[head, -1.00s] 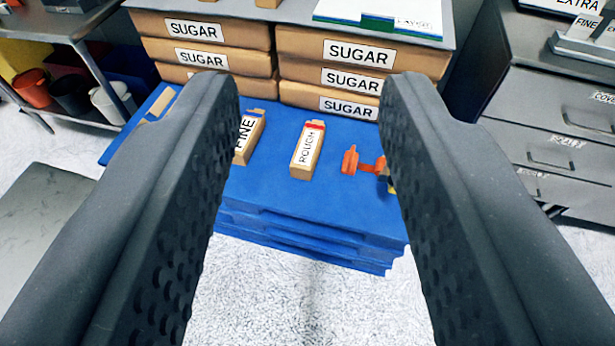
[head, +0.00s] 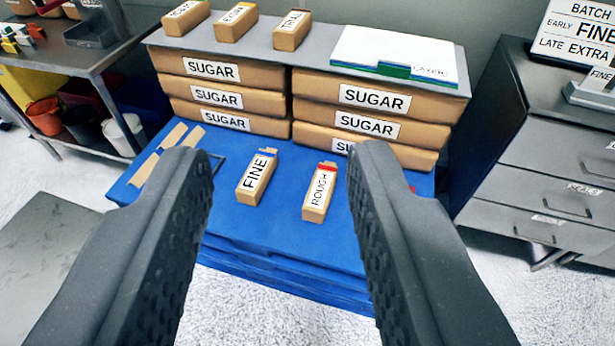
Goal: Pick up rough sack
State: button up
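The rough sack (head: 319,193) is a small tan block with a red top band and a white ROUGH label. It lies on the blue pallet (head: 290,230), in front of the stacked sugar bags. My gripper (head: 270,165) is open and empty. Its two dark fingers frame the rough sack and the fine sack (head: 257,177), which has a blue band and lies to the left of the rough one. The rough sack shows nearer the right finger and looks farther off than the fingertips, not touched.
Stacked sugar bags (head: 228,98) stand behind, under a grey board with more small sacks (head: 238,22) and papers (head: 393,52). A grey drawer cabinet (head: 550,150) is at right. A shelf table (head: 70,50) with bins is at left. White floor is in front.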

aim_at(318, 199)
jog(key=z, duration=0.25)
jog(key=i, duration=1.5)
jog(key=z, duration=0.85)
